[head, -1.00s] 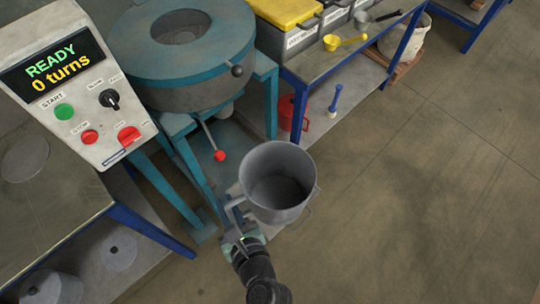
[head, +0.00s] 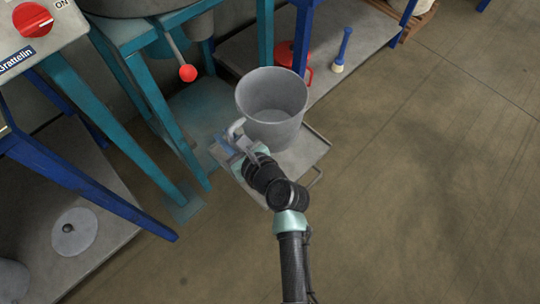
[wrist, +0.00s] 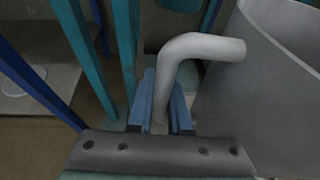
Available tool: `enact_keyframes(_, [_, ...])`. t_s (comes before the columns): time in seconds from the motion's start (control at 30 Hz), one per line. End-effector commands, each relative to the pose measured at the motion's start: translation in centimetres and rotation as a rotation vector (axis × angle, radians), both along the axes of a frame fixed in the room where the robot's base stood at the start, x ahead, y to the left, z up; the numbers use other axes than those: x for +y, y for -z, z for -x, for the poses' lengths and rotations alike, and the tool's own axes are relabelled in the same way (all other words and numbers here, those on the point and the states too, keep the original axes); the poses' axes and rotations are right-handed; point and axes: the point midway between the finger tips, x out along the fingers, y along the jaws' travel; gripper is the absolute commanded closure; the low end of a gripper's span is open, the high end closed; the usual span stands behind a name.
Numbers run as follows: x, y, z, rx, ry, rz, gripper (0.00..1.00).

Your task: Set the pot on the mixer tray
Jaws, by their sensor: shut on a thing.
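The grey metal pot (head: 283,131) is upright and empty inside, in the middle of the head view. Its bent handle (wrist: 205,47) shows in the wrist view, with the pot's wall on the right. My gripper (head: 233,147) is shut on the handle at the pot's left side; its blue fingers flank the handle in the wrist view (wrist: 163,105). The mixer tray (head: 312,152) is a grey rimmed plate directly beneath the pot. The pot overlaps it, and I cannot tell whether its base touches the tray. The pot hides the tray's back part.
The teal mixer stand (head: 150,105) with a red-knobbed lever (head: 187,73) is left of the pot. A red can (head: 290,58) and blue-handled brush (head: 342,50) are on the low shelf behind. A blue table leg (head: 90,185) is at left. Floor at right is clear.

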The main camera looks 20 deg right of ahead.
Motion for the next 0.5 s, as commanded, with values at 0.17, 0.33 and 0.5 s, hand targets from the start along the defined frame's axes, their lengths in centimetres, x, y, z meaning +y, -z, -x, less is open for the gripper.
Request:
enact_keyframes(0.17, [-0.1,1.6,-1.1,-0.01,-0.015,-0.004,1.0])
enact_keyframes(0.33, [-0.2,2.8,-1.3,-0.008,-0.017,-0.007,1.0])
enact_keyframes(0.5, [-0.2,5.8,-1.3,-0.008,-0.016,-0.007,1.0])
